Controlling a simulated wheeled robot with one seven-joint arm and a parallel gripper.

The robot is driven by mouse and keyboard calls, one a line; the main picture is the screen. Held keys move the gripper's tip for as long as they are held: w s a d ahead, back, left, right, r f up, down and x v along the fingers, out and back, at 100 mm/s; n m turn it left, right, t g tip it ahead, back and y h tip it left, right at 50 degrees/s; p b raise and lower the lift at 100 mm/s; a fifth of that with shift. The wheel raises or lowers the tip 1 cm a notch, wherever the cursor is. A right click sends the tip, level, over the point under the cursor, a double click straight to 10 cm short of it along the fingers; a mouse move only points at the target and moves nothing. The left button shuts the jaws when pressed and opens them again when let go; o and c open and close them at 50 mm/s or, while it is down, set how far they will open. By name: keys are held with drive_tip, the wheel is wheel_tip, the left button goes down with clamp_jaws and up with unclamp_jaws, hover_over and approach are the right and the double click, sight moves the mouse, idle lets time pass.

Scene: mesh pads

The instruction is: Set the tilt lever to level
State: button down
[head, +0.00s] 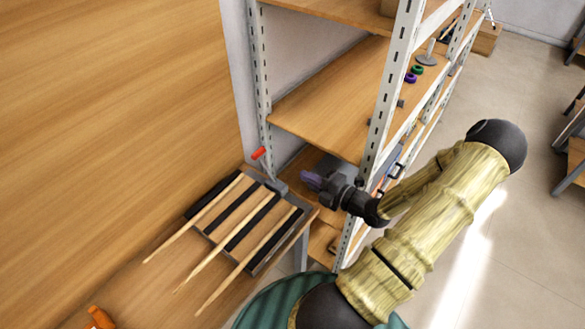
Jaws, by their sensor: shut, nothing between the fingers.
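A lever with a red tip (259,153) stands beside the shelf post, above the far corner of a slatted tilting rack (228,240). It appears to belong to the rack, but its lower part is hard to make out. The rack is dark with wooden strips, and several long pale prongs stick out toward the lower left. My gripper (308,177) is shut and empty, with purplish fingertips pointing left. It is to the right of and lower in the picture than the red tip, apart from it, near the rack's far right corner.
A metal shelving unit (375,110) with wooden boards stands directly behind my gripper, its front post close to my wrist. Small green and purple rings (413,74) lie on a shelf. An orange object (101,318) lies at bottom left. The wooden surface (110,110) at left is clear.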

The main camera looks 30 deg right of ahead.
drive_tip(key=p, duration=0.2)
approach(261, 152)
drive_tip(key=x, duration=0.5)
drive_tip(key=shift+a, duration=0.2)
drive_tip(key=shift+d+p, duration=0.2)
drive_tip(key=shift+p, duration=0.3)
